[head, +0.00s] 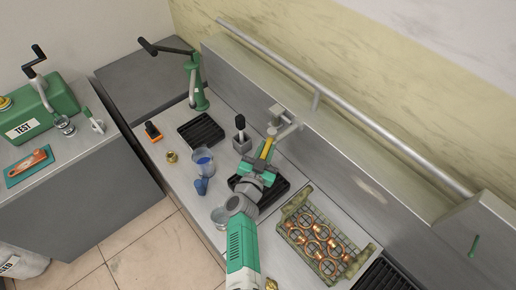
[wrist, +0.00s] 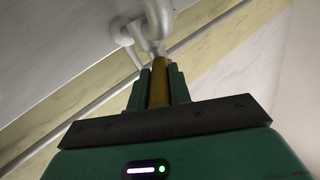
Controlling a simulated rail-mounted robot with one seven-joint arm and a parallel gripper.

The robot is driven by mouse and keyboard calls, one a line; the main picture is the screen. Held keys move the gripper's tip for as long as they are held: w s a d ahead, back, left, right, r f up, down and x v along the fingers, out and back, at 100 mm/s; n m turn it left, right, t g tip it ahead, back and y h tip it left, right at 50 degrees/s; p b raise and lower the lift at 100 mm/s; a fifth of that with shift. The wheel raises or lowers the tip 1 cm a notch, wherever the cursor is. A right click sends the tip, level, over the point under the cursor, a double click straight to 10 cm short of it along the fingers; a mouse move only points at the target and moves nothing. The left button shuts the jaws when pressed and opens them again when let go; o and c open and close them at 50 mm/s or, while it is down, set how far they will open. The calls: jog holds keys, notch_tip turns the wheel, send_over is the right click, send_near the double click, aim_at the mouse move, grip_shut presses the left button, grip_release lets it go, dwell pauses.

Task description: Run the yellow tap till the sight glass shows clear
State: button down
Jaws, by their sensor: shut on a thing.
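The yellow tap lever (head: 266,148) runs down from a grey metal tap body (head: 282,122) on the steel back wall. My gripper (head: 264,158) is shut on this lever; in the wrist view the lever (wrist: 160,84) stands between the two green fingers. The tap body's pale pipework (wrist: 155,22) shows above it. My gripper and wrist hide the area under the tap, over a black drain grate (head: 272,190). I cannot pick out the sight glass or see any water running.
A wire basket of copper rings (head: 322,244) stands at right. A green hand-lever press (head: 196,85) stands at the back left. A long rail (head: 350,115) runs along the wall.

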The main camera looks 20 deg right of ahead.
jog(key=shift+f, duration=0.25)
jog(key=c, duration=1.7)
grip_release()
jog(key=o, duration=0.4)
jog(key=shift+w+r, duration=0.1)
jog(key=p+v, duration=0.3)
jog(key=v, duration=0.4)
jog(key=shift+s+a+p, duration=0.25)
jog(key=shift+s+p, duration=0.05)
jog(key=shift+p, duration=0.1)
